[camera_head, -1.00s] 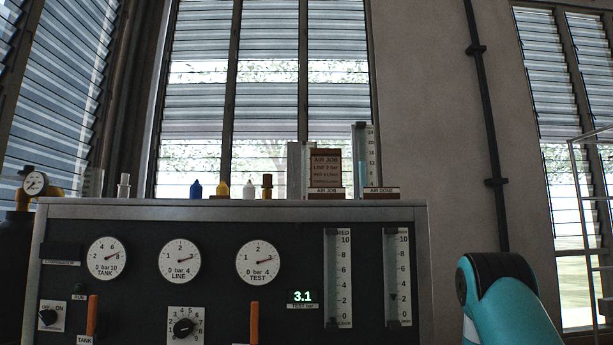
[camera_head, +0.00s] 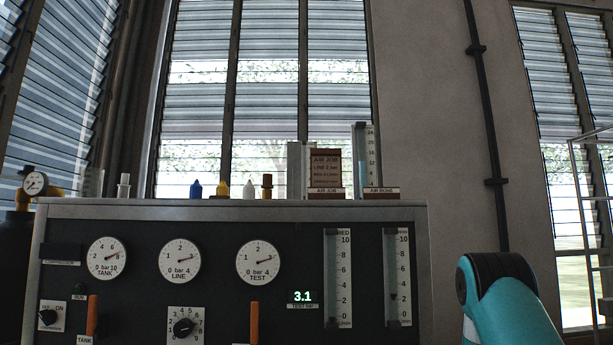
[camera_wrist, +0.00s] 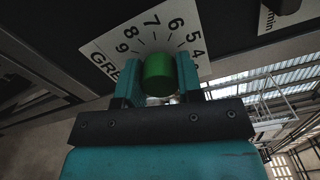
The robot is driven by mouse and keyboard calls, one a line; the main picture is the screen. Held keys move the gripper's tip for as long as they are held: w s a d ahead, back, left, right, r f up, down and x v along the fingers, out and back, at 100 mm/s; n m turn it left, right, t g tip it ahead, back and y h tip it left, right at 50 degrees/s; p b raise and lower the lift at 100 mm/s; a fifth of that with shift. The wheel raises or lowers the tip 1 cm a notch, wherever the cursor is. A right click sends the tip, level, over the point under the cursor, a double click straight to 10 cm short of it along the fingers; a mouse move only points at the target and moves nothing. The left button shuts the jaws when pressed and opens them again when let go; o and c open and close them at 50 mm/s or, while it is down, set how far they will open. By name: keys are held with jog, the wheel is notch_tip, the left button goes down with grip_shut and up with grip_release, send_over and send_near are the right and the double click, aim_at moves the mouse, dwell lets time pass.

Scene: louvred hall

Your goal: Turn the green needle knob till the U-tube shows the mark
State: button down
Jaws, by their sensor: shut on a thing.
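The green needle knob (camera_wrist: 160,73) sits in front of a white dial plate (camera_wrist: 118,45) with several numbers and the partly hidden letters "GRE". My gripper (camera_wrist: 160,88) is shut on the knob, one teal finger on each side. Neither knob nor gripper shows in the head view. The U-tube (camera_head: 361,155) appears to be the upright scaled tube on top of the panel, behind the "AIR BOARD"-like label, with pale blue liquid; its exact level against any mark is too small to read.
The dark panel (camera_head: 215,290) carries TANK (camera_head: 107,258), LINE (camera_head: 180,261) and TEST (camera_head: 258,262) gauges. A display (camera_head: 302,296) reads 3.1. Two flow tubes (camera_head: 338,275) stand at its right.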

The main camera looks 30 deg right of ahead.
jog(key=shift+a, duration=0.1)
jog(key=c, duration=0.8)
grip_release()
jog(key=shift+w, duration=0.1)
jog(key=shift+o, duration=0.2)
jog(key=shift+s+f, duration=0.1)
jog(key=shift+s, duration=0.1)
jog(key=s+a+m+b, duration=0.5)
jog(key=s+m+b, duration=0.35)
jog(key=m, duration=0.65)
jog(key=shift+p+x, duration=4.9)
jog(key=shift+x, duration=0.15)
jog(key=shift+w+a, duration=0.1)
